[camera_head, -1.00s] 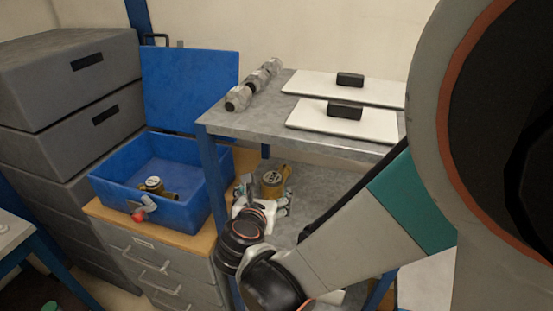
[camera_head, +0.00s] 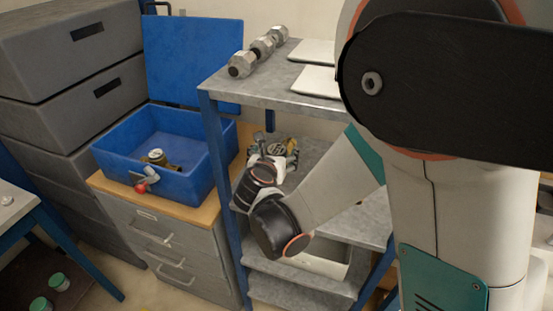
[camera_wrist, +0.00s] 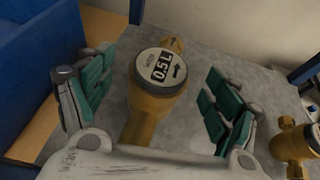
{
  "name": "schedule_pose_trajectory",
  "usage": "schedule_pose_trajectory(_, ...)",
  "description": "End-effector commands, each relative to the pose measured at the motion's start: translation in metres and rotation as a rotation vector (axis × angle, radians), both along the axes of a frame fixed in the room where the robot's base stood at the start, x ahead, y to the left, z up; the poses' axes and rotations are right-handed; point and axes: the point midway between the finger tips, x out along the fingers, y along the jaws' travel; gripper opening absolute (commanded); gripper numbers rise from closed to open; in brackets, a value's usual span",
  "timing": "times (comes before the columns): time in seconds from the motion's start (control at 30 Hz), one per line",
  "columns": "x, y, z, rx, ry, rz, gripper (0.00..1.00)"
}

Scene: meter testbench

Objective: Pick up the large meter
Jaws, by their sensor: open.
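The large meter (camera_wrist: 158,108), brass with a round dial marked "0.5L", lies on the grey middle shelf (camera_wrist: 190,60). In the wrist view it is between the two spread green-padded fingers of my gripper (camera_wrist: 160,92), with visible space on both sides. My gripper is open and holds nothing. In the head view my gripper (camera_head: 277,156) is over the middle shelf of the metal rack, and the meter (camera_head: 277,146) is partly hidden by its fingers.
Another brass meter (camera_wrist: 294,144) stands to the right on the shelf. An open blue box (camera_head: 195,170) on a drawer cabinet holds a small meter (camera_head: 158,158). The rack's top shelf (camera_head: 260,88) is above, with metal fittings (camera_head: 258,52) and white panels. A blue post (camera_head: 215,150) is close left.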

Motion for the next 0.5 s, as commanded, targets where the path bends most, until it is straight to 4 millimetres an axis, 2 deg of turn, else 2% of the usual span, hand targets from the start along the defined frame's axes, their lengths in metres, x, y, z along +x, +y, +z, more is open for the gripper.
schedule_pose_trajectory(0.03, 0.007, -0.002, -0.007, 0.0, 0.0, -0.002, 0.82)
schedule_pose_trajectory(0.2, 0.025, -0.005, -0.014, 0.0, 0.0, -0.001, 0.82)
schedule_pose_trajectory(0.43, 0.027, -0.005, -0.013, 0.0, 0.0, 0.0, 0.82)
schedule_pose_trajectory(0.5, 0.027, -0.005, -0.013, 0.0, 0.0, 0.0, 0.66)
